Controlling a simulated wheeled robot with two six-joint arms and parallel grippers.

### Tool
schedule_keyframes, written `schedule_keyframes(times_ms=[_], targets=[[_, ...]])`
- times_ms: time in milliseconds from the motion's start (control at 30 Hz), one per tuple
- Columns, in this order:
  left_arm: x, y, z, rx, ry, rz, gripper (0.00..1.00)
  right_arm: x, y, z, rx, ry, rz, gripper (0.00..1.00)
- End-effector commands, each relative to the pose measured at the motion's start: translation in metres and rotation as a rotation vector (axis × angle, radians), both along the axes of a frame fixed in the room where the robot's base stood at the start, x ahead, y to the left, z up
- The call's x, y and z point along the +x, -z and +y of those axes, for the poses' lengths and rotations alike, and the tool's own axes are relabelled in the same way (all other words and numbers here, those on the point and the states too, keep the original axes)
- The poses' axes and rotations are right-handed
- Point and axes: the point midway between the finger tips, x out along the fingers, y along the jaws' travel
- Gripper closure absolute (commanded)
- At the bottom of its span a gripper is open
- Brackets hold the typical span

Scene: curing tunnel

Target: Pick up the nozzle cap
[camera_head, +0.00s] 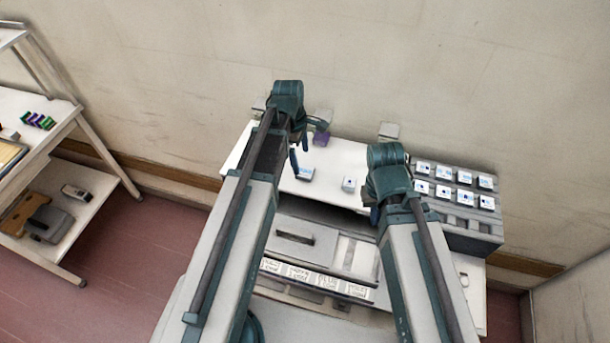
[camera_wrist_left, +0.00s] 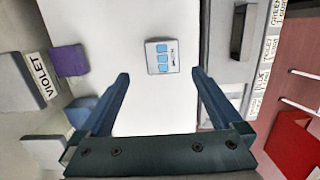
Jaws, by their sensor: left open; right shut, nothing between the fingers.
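A small white block with blue squares and tiny print on top (camera_wrist_left: 162,57) lies on the white worktop, just beyond my left fingertips. It seems to be the white piece (camera_head: 304,174) below my left gripper in the head view. Its print is too small to read for certain, so I cannot tell if it is the nozzle cap. My left gripper (camera_wrist_left: 160,76) is open and empty, its fingers apart on either side of the block's line. A second small white block (camera_head: 348,184) lies to the right. My right gripper (camera_head: 373,214) is shut and empty, partly hidden by its arm.
A purple block (camera_wrist_left: 69,61) sits by a holder labelled VIOLET (camera_wrist_left: 38,75). A grey rack (camera_head: 470,223) with several white blocks stands at right. A grey machine with a handle (camera_head: 295,237) lies in front. Shelves (camera_head: 62,140) stand at far left.

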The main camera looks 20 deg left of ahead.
Motion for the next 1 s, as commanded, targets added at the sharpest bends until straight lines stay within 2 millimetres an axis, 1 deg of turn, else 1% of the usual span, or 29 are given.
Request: schedule_keyframes(times_ms=[167, 300, 400, 500, 733, 867, 900, 967, 1000], targets=[[-0.003, 0.019, -0.006, 0.000, 0.001, 0.000, 0.00, 0.000, 0.019, 0.000, -0.001, -0.003, 0.000, 1.00], [-0.006, 0.037, -0.012, 0.000, 0.001, 0.000, 0.00, 0.000, 0.037, 0.000, -0.001, -0.007, 0.000, 1.00], [-0.005, 0.047, -0.013, 0.000, 0.000, 0.000, 0.00, 0.000, 0.047, 0.000, -0.002, -0.008, 0.000, 1.00], [-0.005, 0.051, -0.014, 0.000, 0.000, 0.000, 0.00, 0.000, 0.051, 0.000, -0.002, -0.009, 0.000, 1.00], [-0.005, 0.049, -0.014, 0.000, 0.000, 0.000, 0.00, 0.000, 0.049, 0.000, -0.002, -0.009, 0.000, 1.00], [-0.005, 0.049, -0.014, 0.000, 0.000, 0.000, 0.23, 0.000, 0.049, 0.000, -0.002, -0.009, 0.000, 1.00], [-0.005, 0.049, -0.014, 0.000, 0.000, 0.000, 0.31, 0.000, 0.049, 0.000, -0.002, -0.009, 0.000, 1.00], [-0.005, 0.049, -0.014, 0.000, 0.000, 0.000, 0.41, 0.000, 0.049, 0.000, -0.002, -0.009, 0.000, 1.00], [-0.005, 0.049, -0.014, 0.000, 0.000, 0.000, 0.49, 0.000, 0.049, 0.000, -0.002, -0.009, 0.000, 1.00]])
